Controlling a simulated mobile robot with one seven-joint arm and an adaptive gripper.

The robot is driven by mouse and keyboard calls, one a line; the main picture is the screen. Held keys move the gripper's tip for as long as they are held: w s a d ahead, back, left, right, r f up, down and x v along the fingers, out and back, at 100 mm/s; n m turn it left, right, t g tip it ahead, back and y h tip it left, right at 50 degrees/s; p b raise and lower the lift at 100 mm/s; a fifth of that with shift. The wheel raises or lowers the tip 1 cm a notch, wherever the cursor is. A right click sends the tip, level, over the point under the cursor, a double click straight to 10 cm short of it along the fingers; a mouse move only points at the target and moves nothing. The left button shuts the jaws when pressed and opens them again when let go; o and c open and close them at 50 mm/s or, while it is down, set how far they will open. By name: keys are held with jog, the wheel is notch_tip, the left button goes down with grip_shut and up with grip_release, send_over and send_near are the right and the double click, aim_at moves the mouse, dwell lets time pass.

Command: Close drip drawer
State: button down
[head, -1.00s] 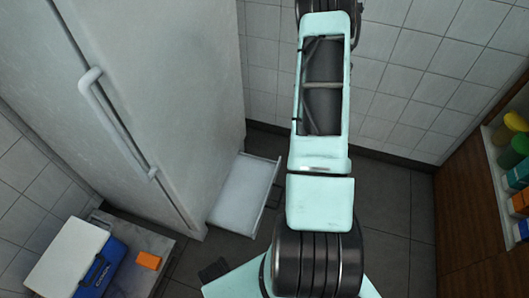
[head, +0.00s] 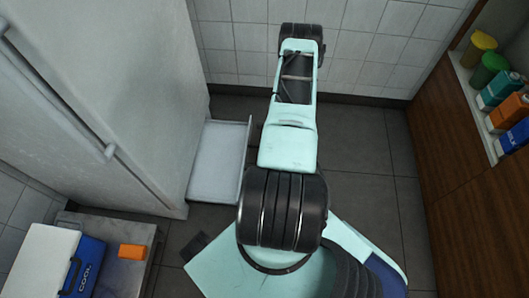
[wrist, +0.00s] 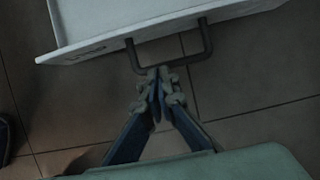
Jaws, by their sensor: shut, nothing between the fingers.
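The white drip drawer (head: 218,160) sticks out, open, from the bottom of the tall white fridge (head: 120,100) in the head view. In the wrist view, its front panel (wrist: 120,42) with a small label crosses the top, and its dark bar handle (wrist: 175,63) juts out from it. My gripper (wrist: 158,78) is shut and empty. Its fingertips are just in front of the handle bar in the picture; I cannot tell whether they touch it. In the head view my arm hides the gripper and the handle.
A low grey bench (head: 140,238) at lower left holds an orange block (head: 132,251) and a blue and white cooler (head: 60,262). Right is a wooden cabinet (head: 450,210) with several bottles on a shelf.

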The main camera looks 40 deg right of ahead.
jog(key=w+a+f+b, duration=0.2)
jog(key=w+a+f, duration=0.1)
jog(key=w+f, duration=0.1)
jog(key=shift+w+a, duration=0.25)
jog(key=shift+a, duration=0.05)
jog(key=shift+a, duration=0.1)
